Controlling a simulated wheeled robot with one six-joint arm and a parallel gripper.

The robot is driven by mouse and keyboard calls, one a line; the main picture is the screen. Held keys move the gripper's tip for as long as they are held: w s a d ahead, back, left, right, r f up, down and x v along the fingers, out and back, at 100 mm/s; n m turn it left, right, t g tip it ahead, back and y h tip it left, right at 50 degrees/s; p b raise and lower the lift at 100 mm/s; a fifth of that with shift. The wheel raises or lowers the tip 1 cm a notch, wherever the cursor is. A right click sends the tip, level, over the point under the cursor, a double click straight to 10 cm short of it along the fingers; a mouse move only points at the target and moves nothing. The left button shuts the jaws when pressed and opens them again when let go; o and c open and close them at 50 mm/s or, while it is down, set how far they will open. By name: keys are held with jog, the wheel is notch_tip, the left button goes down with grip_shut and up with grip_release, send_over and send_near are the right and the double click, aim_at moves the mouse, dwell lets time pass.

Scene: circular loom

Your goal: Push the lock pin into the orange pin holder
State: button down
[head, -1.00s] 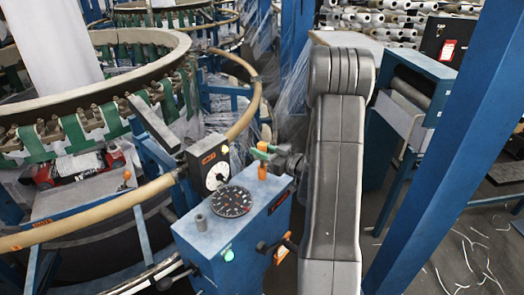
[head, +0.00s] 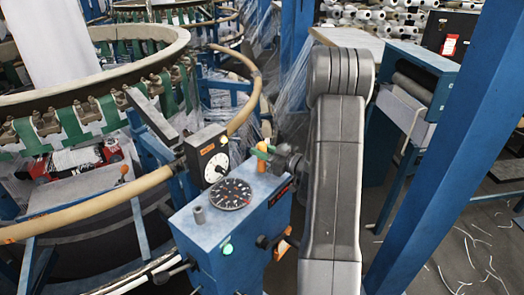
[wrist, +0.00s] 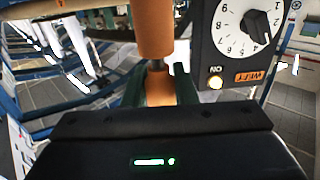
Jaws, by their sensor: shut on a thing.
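The orange pin holder (head: 262,164) stands upright on top of the blue control box (head: 215,243). The wrist view is upside down, and there the holder (wrist: 152,28) comes in from the top edge. My gripper (wrist: 158,92) has green fingers and is shut on the orange grip of the lock pin (wrist: 158,87). A short grey shank shows between grip and holder, in line with the holder; its tip is hidden, seemingly inside the holder's mouth.
A black box with a white dial (head: 207,155) stands close to the left of the holder. A round black gauge (head: 231,195) and a grey stub (head: 199,215) are on the box top. The loom ring (head: 95,195) curves past on the left; a blue post (head: 430,150) stands right.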

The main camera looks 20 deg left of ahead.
jog(key=shift+f+b, duration=0.4)
jog(key=shift+f, duration=0.2)
jog(key=c, duration=1.1)
grip_release()
jog(key=shift+r, duration=0.15)
jog(key=shift+d, duration=0.1)
jog(key=s+d+b, duration=0.2)
jog(key=d, duration=1.1)
jog(key=shift+s+d, duration=0.2)
jog(key=shift+s, duration=0.1)
